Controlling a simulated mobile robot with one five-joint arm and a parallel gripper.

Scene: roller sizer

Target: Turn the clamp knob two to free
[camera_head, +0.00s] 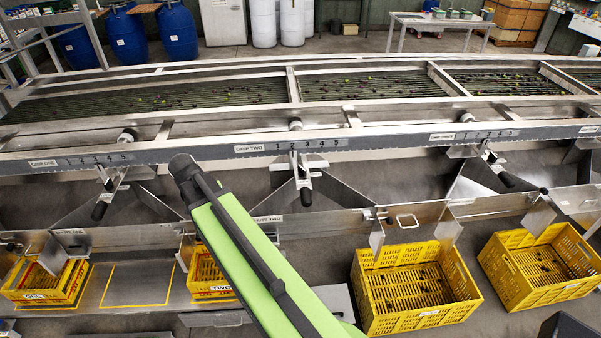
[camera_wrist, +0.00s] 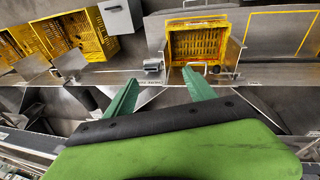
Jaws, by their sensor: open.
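In the head view, the rail label GAP TWO (camera_head: 249,148) sits left of a scale numbered 1 to 5. A pale round knob (camera_head: 296,125) stands on the rail above this scale; I take it as clamp knob two. Below it a metal bracket (camera_head: 299,165) carries a pointer and a black-tipped handle (camera_head: 306,196). My green arm reaches up left of this station, and its fingers cannot be made out there. In the wrist view, my gripper (camera_wrist: 160,90) is open, with two green fingers apart and nothing between them. Knob two cannot be made out in the wrist view.
Similar pale knobs stand at gap one (camera_head: 128,135) and gap three (camera_head: 467,118). Angled metal chutes hang below the rail. A yellow crate (camera_head: 365,300) stands on the floor at the lower right. The wrist view shows a yellow crate (camera_wrist: 170,45) beyond my fingers.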

